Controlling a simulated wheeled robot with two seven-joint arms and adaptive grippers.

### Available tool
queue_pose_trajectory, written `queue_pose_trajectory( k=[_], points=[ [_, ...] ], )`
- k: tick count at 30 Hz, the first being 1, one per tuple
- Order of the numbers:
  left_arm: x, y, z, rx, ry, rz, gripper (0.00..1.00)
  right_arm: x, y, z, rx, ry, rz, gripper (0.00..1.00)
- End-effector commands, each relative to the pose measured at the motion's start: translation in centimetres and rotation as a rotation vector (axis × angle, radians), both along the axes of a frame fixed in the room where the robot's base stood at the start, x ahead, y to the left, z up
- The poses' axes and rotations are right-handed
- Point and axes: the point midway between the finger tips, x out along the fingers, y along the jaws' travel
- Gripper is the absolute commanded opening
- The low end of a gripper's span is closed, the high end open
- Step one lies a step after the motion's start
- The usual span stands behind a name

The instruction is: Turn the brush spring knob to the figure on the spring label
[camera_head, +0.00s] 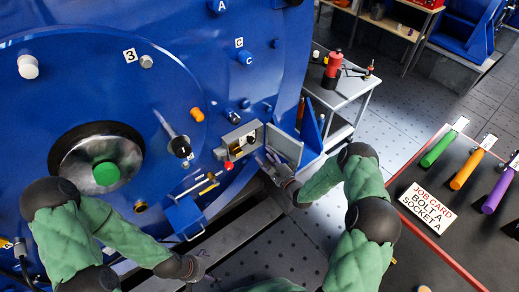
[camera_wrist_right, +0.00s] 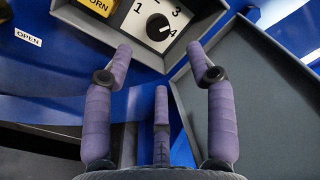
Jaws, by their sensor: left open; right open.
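A black round knob (camera_wrist_right: 159,27) sits on a white dial plate in a grey box, in the right wrist view. Figures 1, 3 and 4 show around it, and its white mark appears to point toward 4. In the head view the open box (camera_head: 231,137) is on the blue motor's lower right. My right gripper (camera_wrist_right: 165,55) is open and empty, its purple fingers spread below the dial, apart from the knob. It also shows just below the box in the head view (camera_head: 269,164). My left gripper (camera_head: 204,263) is open at the bottom. I cannot identify the spring label.
The box's grey door (camera_head: 284,146) stands open to the right. A yellow plate (camera_wrist_right: 101,5) reading "ORN", partly cut off, is left of the dial; an "OPEN" label (camera_wrist_right: 28,38) is further left. A job card (camera_head: 427,207) lies on the right-hand bench.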

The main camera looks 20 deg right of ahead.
Motion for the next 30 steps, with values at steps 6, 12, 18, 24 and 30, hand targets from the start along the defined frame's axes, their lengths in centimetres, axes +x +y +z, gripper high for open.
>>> queue_pose_trajectory(
  k=[6, 12, 18, 24, 30],
  points=[
    [0.0, 0.0, 0.0, 0.0, 0.0, 0.0, 1.0, -2.1, -0.8, -0.1, -0.001, -0.001, 0.0, 0.56],
    [0.0, 0.0, 0.0, 0.0, 0.0, 0.0, 1.0, -2.4, -0.9, -0.1, -0.001, -0.001, 0.0, 0.56],
    [0.0, 0.0, 0.0, 0.0, 0.0, 0.0, 1.0, -2.4, -0.8, -0.1, -0.002, 0.001, -0.001, 0.56],
    [0.0, 0.0, 0.9, 0.0, 0.0, 0.0, 1.0, -2.7, 0.7, -1.3, -0.136, 0.087, -0.006, 0.56],
    [0.0, 0.0, 3.0, 0.0, 0.0, 0.0, 1.0, -6.2, 4.7, -4.6, -0.513, 0.327, 0.087, 0.56]
  ],
)
